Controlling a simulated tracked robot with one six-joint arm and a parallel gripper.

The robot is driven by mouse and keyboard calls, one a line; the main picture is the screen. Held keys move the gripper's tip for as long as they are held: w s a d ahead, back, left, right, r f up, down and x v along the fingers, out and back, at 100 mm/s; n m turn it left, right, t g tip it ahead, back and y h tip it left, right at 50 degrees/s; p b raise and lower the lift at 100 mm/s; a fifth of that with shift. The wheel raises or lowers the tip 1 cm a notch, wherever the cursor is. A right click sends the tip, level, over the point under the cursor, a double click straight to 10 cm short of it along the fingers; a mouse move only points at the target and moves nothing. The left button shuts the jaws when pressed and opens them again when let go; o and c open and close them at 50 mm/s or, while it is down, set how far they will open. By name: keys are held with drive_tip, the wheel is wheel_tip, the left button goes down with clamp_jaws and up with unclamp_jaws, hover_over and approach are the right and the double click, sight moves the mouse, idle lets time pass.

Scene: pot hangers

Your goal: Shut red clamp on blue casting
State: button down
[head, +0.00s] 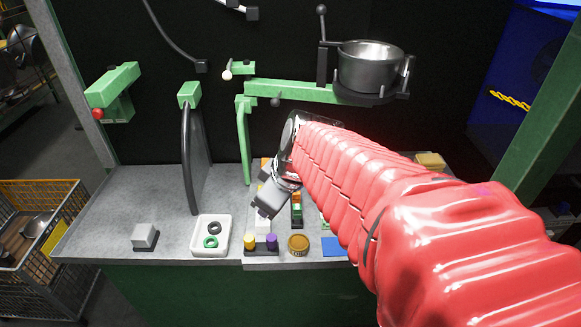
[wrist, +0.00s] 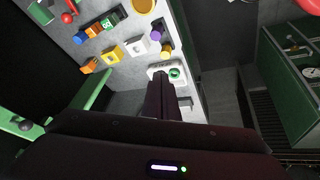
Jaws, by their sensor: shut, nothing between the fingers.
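A small red part (wrist: 68,17) shows at the upper left of the wrist view, beside a green piece. It may be the red clamp, but whether it is open or shut is too small to tell. A blue piece (wrist: 79,38) sits at the end of a row of orange, black and green pieces; it may be the blue casting. In the head view my arm hides that red part. My gripper (head: 262,213) is shut and empty, pointing down over the front of the bench near a white block (head: 263,227). Its fingers (wrist: 161,84) show over the white tray in the wrist view.
The white tray (head: 196,248) holds a green and a black ring. A yellow-and-purple peg holder (head: 261,250), a brown round jar (head: 298,252) and a grey block (head: 145,241) stand along the bench front. A green arm (head: 300,91) carries a metal pot (head: 370,70). Bench left is mostly clear.

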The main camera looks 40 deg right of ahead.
drive_tip(key=d+f+n, duration=0.2)
drive_tip(key=d, duration=0.8)
drive_tip(key=d+f+n+t, duration=0.1)
drive_tip(key=d+f+n, duration=0.1)
drive_tip(key=d, duration=0.8)
drive_tip(key=shift+w+d+f+n+t+h, duration=0.15)
drive_tip(key=shift+d+f+n+t+h, duration=0.2)
drive_tip(key=shift+f, duration=0.4)
drive_tip(key=shift+w+f, duration=0.1)
drive_tip(key=shift+f, duration=0.05)
drive_tip(key=x, duration=0.9)
drive_tip(key=shift+w+f, duration=0.1)
drive_tip(key=shift+f, duration=0.25)
drive_tip(key=shift+w+d+f, duration=0.25)
drive_tip(key=shift+w+d, duration=0.6)
drive_tip(key=shift+w, duration=0.25)
drive_tip(key=shift+w+d+f, duration=0.1)
drive_tip(key=shift+w+d, duration=0.3)
drive_tip(key=shift+w, duration=0.1)
